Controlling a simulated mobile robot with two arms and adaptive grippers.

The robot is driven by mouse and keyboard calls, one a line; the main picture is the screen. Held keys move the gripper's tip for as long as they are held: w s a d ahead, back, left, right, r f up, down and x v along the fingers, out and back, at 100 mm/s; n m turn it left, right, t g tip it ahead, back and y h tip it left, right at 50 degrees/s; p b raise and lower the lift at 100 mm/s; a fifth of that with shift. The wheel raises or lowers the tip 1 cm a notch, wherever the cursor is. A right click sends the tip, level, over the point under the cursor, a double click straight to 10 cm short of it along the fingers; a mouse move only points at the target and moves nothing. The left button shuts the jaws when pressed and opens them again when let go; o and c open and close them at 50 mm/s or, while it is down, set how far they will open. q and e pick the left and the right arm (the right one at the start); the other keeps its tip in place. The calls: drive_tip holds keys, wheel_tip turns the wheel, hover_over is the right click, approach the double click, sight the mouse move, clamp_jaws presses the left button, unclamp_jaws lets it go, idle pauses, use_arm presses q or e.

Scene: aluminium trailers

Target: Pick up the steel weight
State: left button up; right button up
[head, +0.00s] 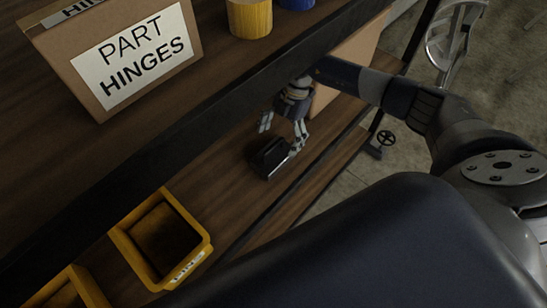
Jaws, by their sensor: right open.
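The steel weight (271,158) appears as a small dark block with a lighter edge on the lower wooden shelf, near the middle of the head view. My right gripper (281,140) reaches in from the right, under the upper shelf. Its fingers are spread and point down at the block. One finger is beside the block's right side and the other is above and behind it. I cannot tell whether either touches it. My left gripper is not in view.
The dark edge of the upper shelf (190,137) runs diagonally above the weight. A cardboard box labelled PART HINGES (150,85) and a yellow cylinder (249,18) stand on it. A yellow bin (197,228) sits lower left. Lower shelf around the weight looks clear.

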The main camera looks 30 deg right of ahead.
sight(274, 153)
drive_tip(key=b+x, duration=0.1)
drive_tip(key=x, duration=0.1)
drive_tip(key=b+x, duration=0.1)
drive_tip(key=x, duration=0.1)
drive_tip(key=b+x, duration=0.2)
drive_tip(key=shift+s, duration=0.3)
drive_tip(key=shift+r, duration=0.1)
drive_tip(key=shift+c, duration=0.8)
drive_tip(key=c, duration=1.8)
drive_tip(key=shift+w+r, duration=0.1)
drive_tip(key=shift+r, duration=0.05)
clamp_jaws()
drive_tip(key=shift+r, duration=0.1)
